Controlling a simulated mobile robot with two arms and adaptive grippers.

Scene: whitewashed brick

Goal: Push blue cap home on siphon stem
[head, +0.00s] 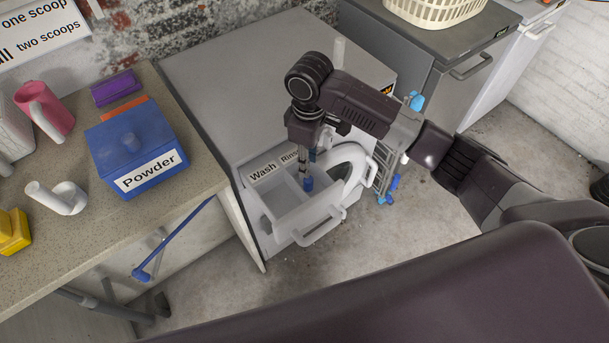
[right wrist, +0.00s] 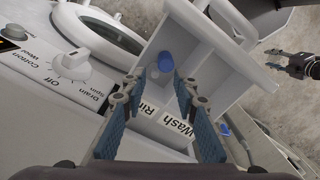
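The blue cap (head: 308,184) is in the open white detergent drawer (head: 322,222). In the right wrist view the cap (right wrist: 165,62) sits in a drawer compartment, beyond the fingertips. Whether it sits fully on the stem cannot be told, and the siphon stem is hidden. My right gripper (head: 306,158) points down over the drawer, above the cap. In its own view the gripper (right wrist: 158,84) has its two blue-padded fingers apart with nothing between them. My left gripper (right wrist: 288,63) shows small at the right edge, away from the drawer; its opening is unclear.
The round washer door (head: 352,165) stands open beside the drawer. Floor in front is clear.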

